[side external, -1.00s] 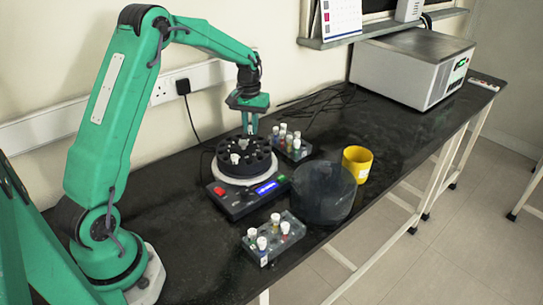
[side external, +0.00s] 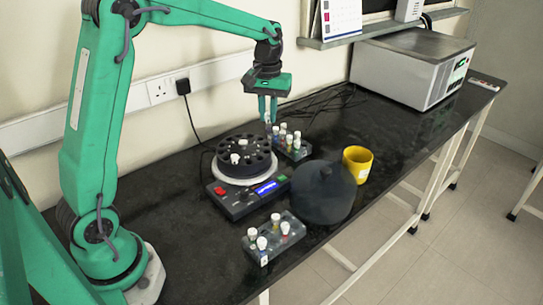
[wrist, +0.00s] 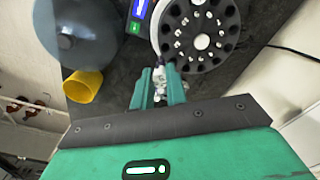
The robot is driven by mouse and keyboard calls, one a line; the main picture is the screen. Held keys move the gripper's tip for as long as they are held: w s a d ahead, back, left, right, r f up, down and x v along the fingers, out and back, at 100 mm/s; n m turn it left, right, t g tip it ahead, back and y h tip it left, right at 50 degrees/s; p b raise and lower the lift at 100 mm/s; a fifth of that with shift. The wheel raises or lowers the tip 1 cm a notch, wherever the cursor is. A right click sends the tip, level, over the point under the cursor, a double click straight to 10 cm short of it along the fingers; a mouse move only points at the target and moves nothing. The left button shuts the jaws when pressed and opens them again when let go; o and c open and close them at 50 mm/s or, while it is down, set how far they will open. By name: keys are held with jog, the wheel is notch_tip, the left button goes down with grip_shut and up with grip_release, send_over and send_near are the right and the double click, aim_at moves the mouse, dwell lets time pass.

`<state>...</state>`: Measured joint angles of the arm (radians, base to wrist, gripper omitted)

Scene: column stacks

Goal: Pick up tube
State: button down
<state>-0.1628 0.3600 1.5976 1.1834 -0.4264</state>
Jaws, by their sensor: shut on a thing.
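My gripper (side external: 268,117) is shut on a tube, held upright above the bench beside the back tube rack (side external: 303,152). In the wrist view the held tube (wrist: 159,74) shows as a small pale shape between my green fingertips (wrist: 160,85); its label and contents are too small to tell. Several capped tubes (side external: 283,130) stand in the back rack.
A dark grey dome-shaped lid (side external: 323,192) sits right of the centrifuge. A yellow cup (side external: 357,164) stands behind it. A large white box-shaped machine (side external: 405,70) is at the far end. Black cables (side external: 320,105) lie along the wall.

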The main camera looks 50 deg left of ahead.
jog(key=shift+s+d+r, duration=0.1)
jog(key=shift+d+r, duration=0.1)
jog(key=shift+d, duration=0.2)
dwell(0.3)
jog(key=s+d+f+m, duration=0.3)
jog(key=s+d+f, duration=0.1)
jog(key=s+d, duration=0.4)
jog(key=s+d+f+m, duration=0.3)
jog(key=s+d, duration=0.4)
jog(key=d, duration=0.5)
jog(key=shift+s+f, duration=0.35)
jog(key=shift+f, duration=0.25)
jog(key=shift+f, duration=0.1)
jog(key=shift+f, duration=1.8)
jog(key=shift+f, duration=1.6)
dwell(0.4)
